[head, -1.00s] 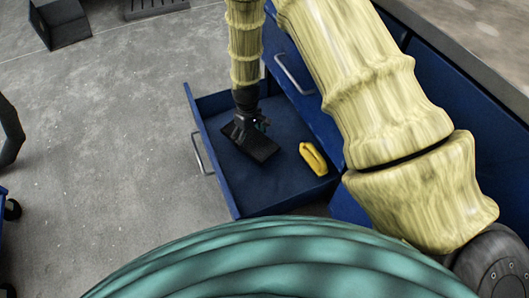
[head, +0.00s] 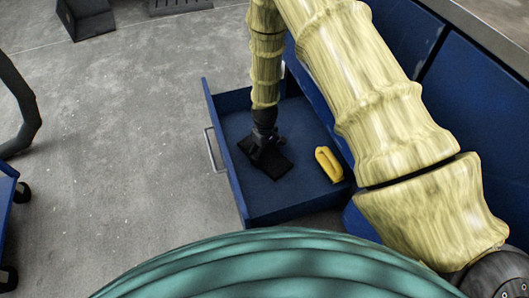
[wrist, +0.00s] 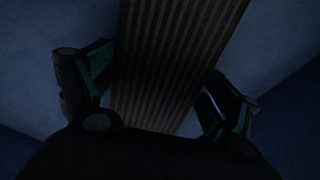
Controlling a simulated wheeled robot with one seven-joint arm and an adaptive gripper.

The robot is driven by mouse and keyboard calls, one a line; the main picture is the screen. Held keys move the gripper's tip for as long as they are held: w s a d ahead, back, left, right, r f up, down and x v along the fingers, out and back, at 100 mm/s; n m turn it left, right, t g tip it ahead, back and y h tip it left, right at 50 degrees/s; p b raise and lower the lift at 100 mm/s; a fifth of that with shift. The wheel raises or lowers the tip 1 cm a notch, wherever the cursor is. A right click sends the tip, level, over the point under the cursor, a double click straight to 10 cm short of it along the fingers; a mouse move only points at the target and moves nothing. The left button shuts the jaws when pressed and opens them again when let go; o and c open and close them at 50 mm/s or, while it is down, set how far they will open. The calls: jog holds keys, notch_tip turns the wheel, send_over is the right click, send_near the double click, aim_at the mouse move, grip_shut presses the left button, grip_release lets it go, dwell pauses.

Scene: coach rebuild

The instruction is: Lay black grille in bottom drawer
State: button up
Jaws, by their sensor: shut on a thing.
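The black grille (head: 268,163) is a flat dark rectangle inside the open blue bottom drawer (head: 240,205). In the wrist view the grille (wrist: 172,65) shows its ribbed face between the two fingers. My gripper (head: 262,143) is shut on the grille, down inside the drawer walls; it also shows in the wrist view (wrist: 155,88). The blue drawer floor fills the background there. I cannot tell whether the grille touches the drawer floor. The gripper hides part of the grille in the head view.
A yellow object (head: 329,165) lies in the drawer, right of the grille. The blue cabinet (head: 455,100) stands at the right under a worktop. A blue wheeled cart (head: 8,215) is at the left edge. Grey floor is clear left of the drawer.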

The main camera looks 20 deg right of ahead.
aim_at(265, 153)
jog(key=shift+f, duration=0.1)
jog(key=o, duration=1)
notch_tip(265, 153, up, 12)
jog(key=p, duration=0.4)
jog(key=shift+p, duration=0.4)
